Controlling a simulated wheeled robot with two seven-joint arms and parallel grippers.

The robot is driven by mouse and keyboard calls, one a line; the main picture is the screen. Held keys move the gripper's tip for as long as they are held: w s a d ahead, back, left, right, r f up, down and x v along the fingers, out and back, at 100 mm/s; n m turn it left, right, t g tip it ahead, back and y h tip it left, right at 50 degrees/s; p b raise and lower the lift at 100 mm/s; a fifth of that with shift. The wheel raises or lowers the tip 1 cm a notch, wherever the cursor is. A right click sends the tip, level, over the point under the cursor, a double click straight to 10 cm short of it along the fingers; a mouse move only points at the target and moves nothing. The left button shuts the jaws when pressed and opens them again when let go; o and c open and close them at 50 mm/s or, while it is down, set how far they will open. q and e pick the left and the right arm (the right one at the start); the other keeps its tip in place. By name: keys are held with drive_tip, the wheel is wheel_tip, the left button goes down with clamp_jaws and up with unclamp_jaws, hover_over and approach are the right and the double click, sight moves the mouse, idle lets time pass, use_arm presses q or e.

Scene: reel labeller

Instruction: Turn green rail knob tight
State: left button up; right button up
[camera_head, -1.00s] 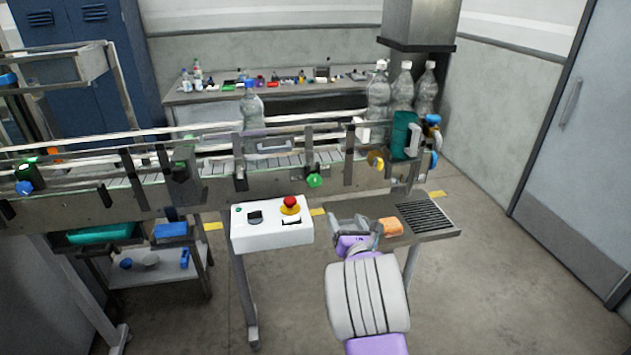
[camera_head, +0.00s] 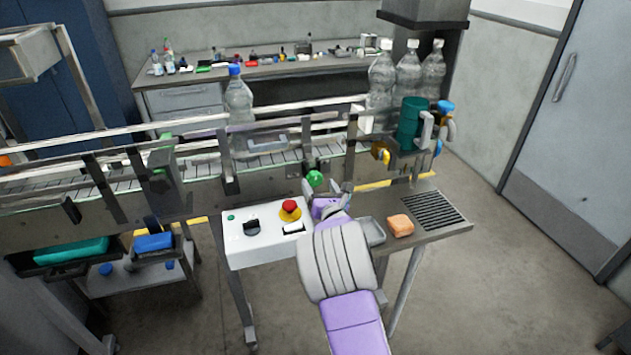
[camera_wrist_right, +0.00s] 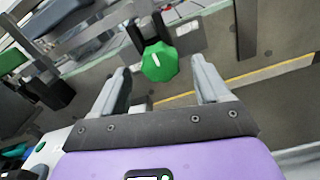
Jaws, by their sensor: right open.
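The green rail knob (camera_head: 314,178) sits on the front side of the conveyor rail, right of the middle in the head view. It has a faceted round face with a small white mark, clear in the right wrist view (camera_wrist_right: 160,62). My right gripper (camera_head: 334,190) is open and empty, just below and in front of the knob. In the right wrist view its two fingers (camera_wrist_right: 162,82) point at the knob, one on each side, with gaps left and right. I cannot tell whether the fingertips reach the knob's depth. My left gripper is not in view.
A white control box (camera_head: 268,234) with a red stop button (camera_head: 290,206) stands left of my right gripper. A steel side table (camera_head: 440,232) with an orange sponge (camera_head: 400,225) is to the right. A blue-capped bottle (camera_head: 239,105) stands on the conveyor.

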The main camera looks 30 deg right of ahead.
sight(316, 180)
drive_tip(key=shift+x, duration=1.65)
drive_tip(key=shift+c, duration=0.3)
drive_tip(key=c, duration=1)
